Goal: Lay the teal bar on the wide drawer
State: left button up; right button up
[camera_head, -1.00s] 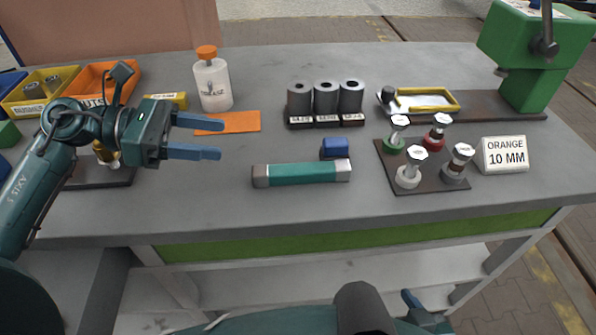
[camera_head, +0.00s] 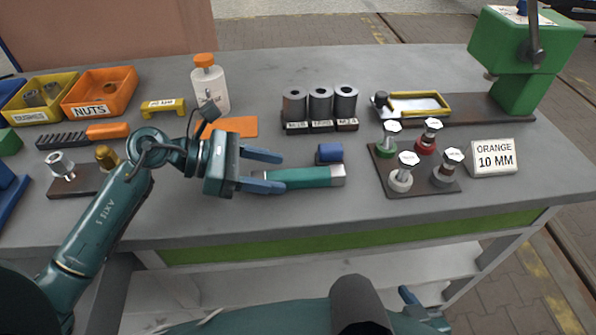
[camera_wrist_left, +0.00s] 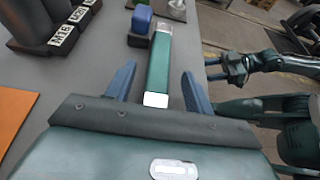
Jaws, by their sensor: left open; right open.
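The teal bar (camera_head: 308,176), with silver ends, lies flat on the grey bench. My left gripper (camera_head: 277,172) is open at the bar's left end, which its front finger partly hides in the head view. In the left wrist view the teal bar (camera_wrist_left: 159,62) shows between the spread fingers of the left gripper (camera_wrist_left: 158,72), with gaps on both sides. I cannot tell how high the fingers are. The wide drawer seems to be the long green front (camera_head: 350,237) under the bench edge. My right gripper (camera_wrist_left: 216,69) is open and empty, beyond the bench edge.
A blue block (camera_head: 330,153) stands just behind the bar. A dark plate with several knobbed pegs (camera_head: 374,180) is to the right. Labelled grey cylinders (camera_head: 320,103), an orange sheet (camera_head: 240,126) and a white bottle (camera_head: 210,90) are behind. The bench front is clear.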

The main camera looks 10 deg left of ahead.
pick_arm(q)
jog(key=shift+w+d+f, duration=0.2)
jog(key=shift+d+f, duration=0.05)
jog(key=shift+d, duration=0.35)
jog(key=shift+d+f, duration=0.2)
grip_shut()
